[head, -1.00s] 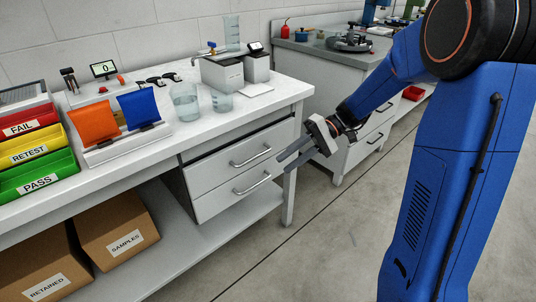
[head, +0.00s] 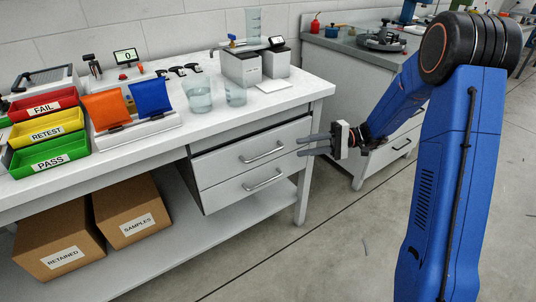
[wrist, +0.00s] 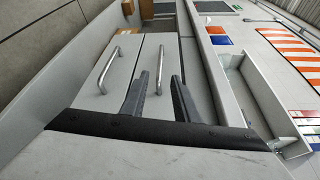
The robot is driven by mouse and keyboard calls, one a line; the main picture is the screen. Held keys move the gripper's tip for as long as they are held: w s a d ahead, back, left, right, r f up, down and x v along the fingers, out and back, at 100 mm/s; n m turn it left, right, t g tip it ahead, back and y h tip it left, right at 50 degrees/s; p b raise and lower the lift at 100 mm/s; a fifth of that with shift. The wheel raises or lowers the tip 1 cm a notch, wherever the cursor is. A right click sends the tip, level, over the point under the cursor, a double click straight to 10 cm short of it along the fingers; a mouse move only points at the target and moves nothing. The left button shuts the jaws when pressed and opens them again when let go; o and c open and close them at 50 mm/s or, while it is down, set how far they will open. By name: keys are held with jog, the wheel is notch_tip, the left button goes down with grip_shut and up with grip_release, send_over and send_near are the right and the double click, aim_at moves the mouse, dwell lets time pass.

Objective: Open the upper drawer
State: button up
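The upper drawer (head: 225,162) is a light grey front under the white bench, with a bar handle (head: 262,152). It looks closed, level with the lower drawer (head: 228,192) and its handle (head: 264,181). My gripper (head: 302,146) is open and empty, its two fingers pointing left toward the drawers, just right of the upper handle in the head view and apart from it.
A bench leg (head: 301,202) stands right of the drawers. Cardboard boxes (head: 130,212) sit on the lower shelf (head: 205,237). Beakers (head: 198,97) and coloured trays (head: 45,128) stand on the bench. A second cabinet (head: 345,95) is behind my arm. The floor in front is clear.

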aim_at(267, 154)
jog(key=x, duration=1.3)
jog(key=shift+a, duration=0.25)
grip_shut()
